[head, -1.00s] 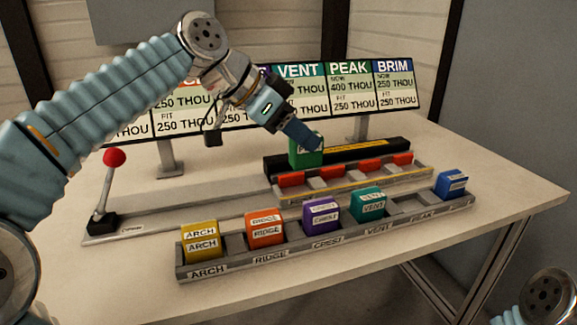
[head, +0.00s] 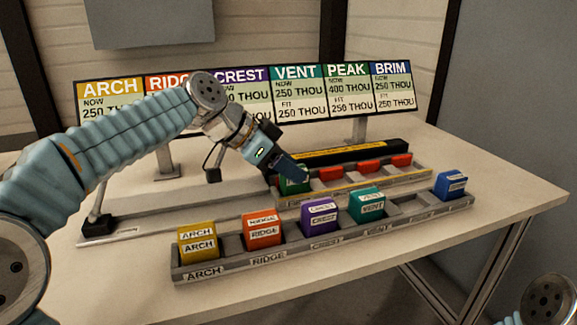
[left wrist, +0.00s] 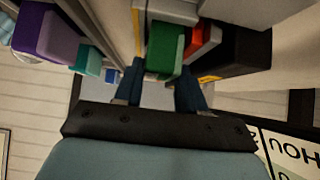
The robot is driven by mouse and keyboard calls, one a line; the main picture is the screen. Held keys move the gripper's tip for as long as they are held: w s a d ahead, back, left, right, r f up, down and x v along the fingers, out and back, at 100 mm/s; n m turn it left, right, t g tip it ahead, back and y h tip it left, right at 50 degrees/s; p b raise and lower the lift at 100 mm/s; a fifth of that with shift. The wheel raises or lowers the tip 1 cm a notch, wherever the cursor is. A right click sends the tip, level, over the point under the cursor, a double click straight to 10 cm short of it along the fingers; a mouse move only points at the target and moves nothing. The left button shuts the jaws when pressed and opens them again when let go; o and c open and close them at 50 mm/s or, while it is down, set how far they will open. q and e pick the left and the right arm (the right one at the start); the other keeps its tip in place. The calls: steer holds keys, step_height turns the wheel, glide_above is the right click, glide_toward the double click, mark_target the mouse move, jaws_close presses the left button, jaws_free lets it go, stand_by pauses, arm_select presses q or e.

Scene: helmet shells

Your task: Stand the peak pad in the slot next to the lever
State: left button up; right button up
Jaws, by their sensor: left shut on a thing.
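The green peak pad (head: 291,186) is at the left end of the back rack (head: 350,192), the end nearer the lever. My left gripper (head: 296,172) is shut on its top. The pad looks upright and low at the leftmost slot; I cannot tell whether it touches the slot floor. In the left wrist view the pad (left wrist: 163,45) sits between the two fingers (left wrist: 160,88). The lever (head: 97,212) stands at the far left, its knob hidden behind my left arm. My right gripper is out of view.
The front rack (head: 300,258) holds yellow arch (head: 198,242), orange ridge (head: 262,231), purple crest (head: 320,216), teal vent (head: 367,204) and blue brim (head: 450,186) pads; its peak slot is empty. Red blocks (head: 369,166) sit along the back rack. A sign board (head: 350,88) stands behind.

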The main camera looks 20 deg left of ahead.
arm_select(q)
steer(key=o, duration=1.1)
steer(key=shift+r+p, duration=0.25)
steer(key=shift+p, duration=0.05)
steer(key=v, duration=1.2)
steer(key=shift+f, duration=0.15)
